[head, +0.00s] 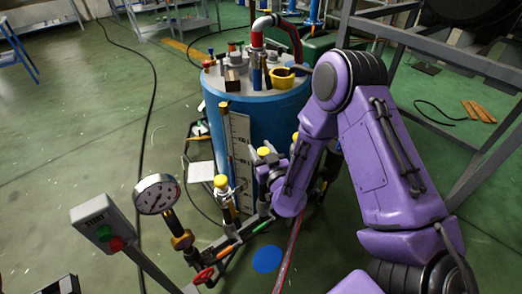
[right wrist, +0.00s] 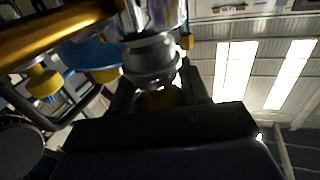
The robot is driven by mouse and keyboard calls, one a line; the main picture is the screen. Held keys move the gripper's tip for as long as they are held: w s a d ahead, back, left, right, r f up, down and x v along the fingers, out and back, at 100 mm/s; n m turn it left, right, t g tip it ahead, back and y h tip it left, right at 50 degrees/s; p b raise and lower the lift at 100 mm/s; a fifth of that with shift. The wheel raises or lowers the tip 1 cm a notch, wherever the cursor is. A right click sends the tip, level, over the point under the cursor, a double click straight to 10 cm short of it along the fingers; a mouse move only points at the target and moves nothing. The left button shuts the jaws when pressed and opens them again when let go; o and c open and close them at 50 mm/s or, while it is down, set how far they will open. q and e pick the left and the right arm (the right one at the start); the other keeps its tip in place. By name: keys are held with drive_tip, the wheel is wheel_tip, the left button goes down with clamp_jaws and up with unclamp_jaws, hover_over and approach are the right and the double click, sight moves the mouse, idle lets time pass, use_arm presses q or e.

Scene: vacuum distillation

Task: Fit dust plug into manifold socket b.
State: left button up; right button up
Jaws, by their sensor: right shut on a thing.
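My right gripper (right wrist: 158,98) is shut on a small dark yellow-brown piece (right wrist: 160,98), apparently the dust plug, mostly hidden between the fingers. A round metal fitting (right wrist: 150,62) is right against or just beyond it in the right wrist view; I cannot tell whether it is socket b or whether the plug is inside it. In the head view my right gripper (head: 272,166) is at the manifold pipework, in front of the blue tank, and the held piece cannot be made out there. A yellow cap (head: 221,182) tops a manifold fitting to its left. My left gripper is not in view.
The blue tank (head: 212,118) with fittings and a yellow cup (head: 282,79) on top stands behind. A pressure gauge (head: 156,194), a red valve handle (head: 203,276) and a start box (head: 101,222) stand at front left. A grey frame (head: 440,53) is at right. Floor at left is mostly clear.

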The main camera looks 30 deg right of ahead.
drive_tip(key=shift+f+b, duration=0.75)
drive_tip(key=shift+f, duration=0.15)
drive_tip(key=o, duration=1.2)
drive_tip(key=s, duration=0.3)
drive_tip(key=s+a+b, duration=0.1)
drive_tip(key=s, duration=0.3)
drive_tip(key=s+a, duration=0.1)
drive_tip(key=s, duration=0.2)
drive_tip(key=shift+s+b, duration=0.2)
drive_tip(key=shift+b, duration=0.2)
